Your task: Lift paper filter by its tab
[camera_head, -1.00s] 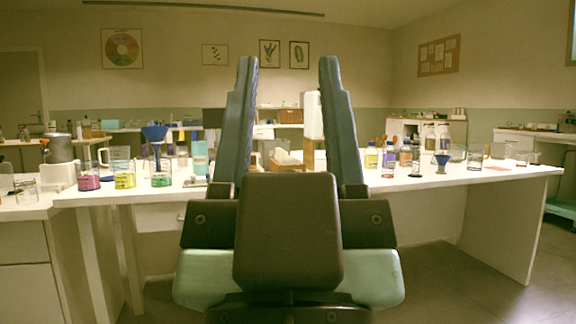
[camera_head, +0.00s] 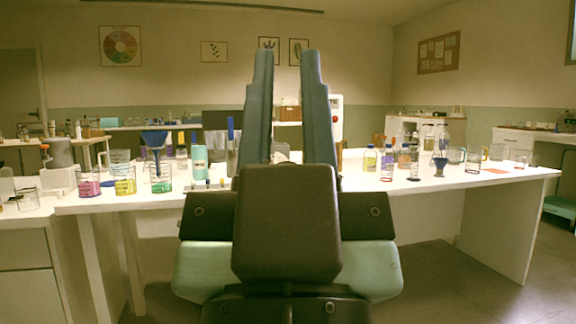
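My gripper (camera_head: 287,52) points up and forward in the middle of the view, in front of the white table (camera_head: 415,215). Its two dark fingers stand partly apart, with a narrow gap and nothing seen held between them. I cannot make out the paper filter or its tab. A blue funnel (camera_head: 153,139) stands above a beaker of green liquid (camera_head: 161,183) at the left. A smaller blue funnel (camera_head: 440,163) is at the right. The fingers hide the middle of the table top.
Beakers of pink (camera_head: 89,187) and yellow liquid (camera_head: 124,185) stand at the left. A teal bottle (camera_head: 199,163) is left of my fingers. Small bottles (camera_head: 370,158) and glassware stand at the right. An orange sheet (camera_head: 496,170) lies near the right end.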

